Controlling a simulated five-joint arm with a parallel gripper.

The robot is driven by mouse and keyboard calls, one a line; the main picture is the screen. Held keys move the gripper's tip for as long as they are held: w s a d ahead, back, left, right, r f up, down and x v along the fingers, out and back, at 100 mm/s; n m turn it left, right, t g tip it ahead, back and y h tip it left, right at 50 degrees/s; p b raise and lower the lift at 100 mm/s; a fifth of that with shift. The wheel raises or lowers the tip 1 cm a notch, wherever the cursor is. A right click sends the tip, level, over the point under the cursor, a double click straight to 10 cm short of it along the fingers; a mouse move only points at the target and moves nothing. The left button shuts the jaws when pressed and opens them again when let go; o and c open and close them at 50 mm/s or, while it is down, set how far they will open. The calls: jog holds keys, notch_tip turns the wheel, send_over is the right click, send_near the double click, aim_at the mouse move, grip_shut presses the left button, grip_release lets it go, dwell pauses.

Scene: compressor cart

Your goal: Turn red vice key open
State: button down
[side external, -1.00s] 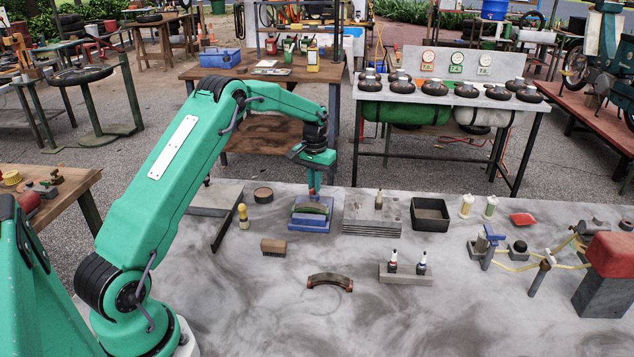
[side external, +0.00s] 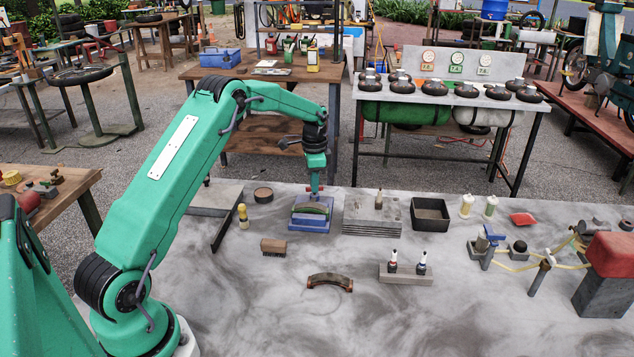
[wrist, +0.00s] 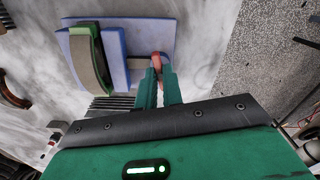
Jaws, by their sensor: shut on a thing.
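The blue vice (side external: 309,217) stands on the grey table below my gripper, with a green-edged curved piece (side external: 312,209) held in it. The vice shows in the wrist view too (wrist: 120,35), with the curved piece (wrist: 90,58) at its left. The red vice key (wrist: 158,58) sits at the vice's right end in the wrist view, between my fingertips. My gripper (wrist: 157,75) is shut on the red key, pointing down at the vice's far side in the side view (side external: 315,184). The fingers hide part of the key.
A stack of grey plates (side external: 371,216) and a black tray (side external: 431,213) stand right of the vice. A yellow-handled tool (side external: 243,215) and a brush (side external: 273,247) lie to the left. A curved brown piece (side external: 330,280) lies in front, with bare table around it.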

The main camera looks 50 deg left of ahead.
jog(key=shift+m, duration=1.5)
jog(key=shift+r, duration=0.1)
jog(key=c, duration=1.5)
grip_release()
jog(key=shift+c, duration=0.2)
jog(key=shift+r, duration=3.85)
jog(key=shift+r, duration=0.1)
